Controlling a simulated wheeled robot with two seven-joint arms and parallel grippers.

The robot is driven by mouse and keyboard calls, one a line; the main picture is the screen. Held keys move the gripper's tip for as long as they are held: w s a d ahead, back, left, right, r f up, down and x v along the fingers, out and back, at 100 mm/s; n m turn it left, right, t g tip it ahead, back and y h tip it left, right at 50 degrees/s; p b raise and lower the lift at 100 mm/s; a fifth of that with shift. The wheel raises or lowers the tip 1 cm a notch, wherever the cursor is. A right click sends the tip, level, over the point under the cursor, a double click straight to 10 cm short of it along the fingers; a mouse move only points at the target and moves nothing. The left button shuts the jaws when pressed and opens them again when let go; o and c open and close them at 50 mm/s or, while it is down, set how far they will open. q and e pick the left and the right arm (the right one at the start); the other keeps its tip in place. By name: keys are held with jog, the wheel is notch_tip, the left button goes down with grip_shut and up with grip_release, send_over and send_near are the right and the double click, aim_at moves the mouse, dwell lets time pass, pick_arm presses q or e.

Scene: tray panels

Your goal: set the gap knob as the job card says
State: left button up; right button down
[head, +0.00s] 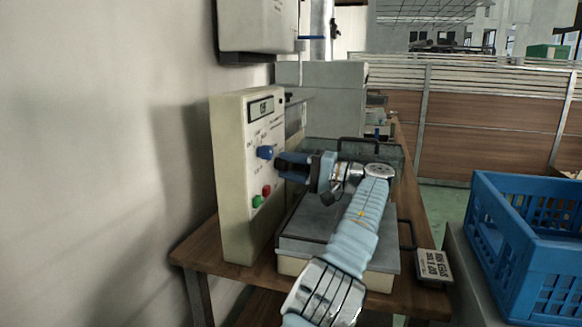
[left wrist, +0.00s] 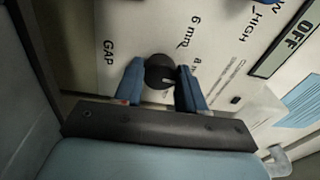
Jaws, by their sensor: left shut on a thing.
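The cream control panel (head: 236,180) stands upright on the wooden table, with a small display, a blue knob (head: 265,152), and a red and a green button on its face. My left gripper (head: 280,166) reaches the panel from the right. In the left wrist view its blue fingers (left wrist: 160,82) are shut on the dark round gap knob (left wrist: 160,70), beside the printed word GAP and a "6 mm" mark. A second mark is partly hidden by a finger. The job card (head: 434,265) lies at the table's right edge; its print is too small to read surely. My right gripper is not in view.
A grey tray machine (head: 300,237) with dark handles sits right of the panel, under my left arm. A blue crate (head: 530,235) stands at the right. A wall runs close along the left. In the left wrist view a display (left wrist: 289,38) reads OFF.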

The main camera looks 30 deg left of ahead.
pick_arm(q)
jog(key=shift+f+n, duration=0.1)
jog(key=shift+n, duration=0.4)
jog(key=o, duration=1.1)
jog(key=shift+c, duration=0.2)
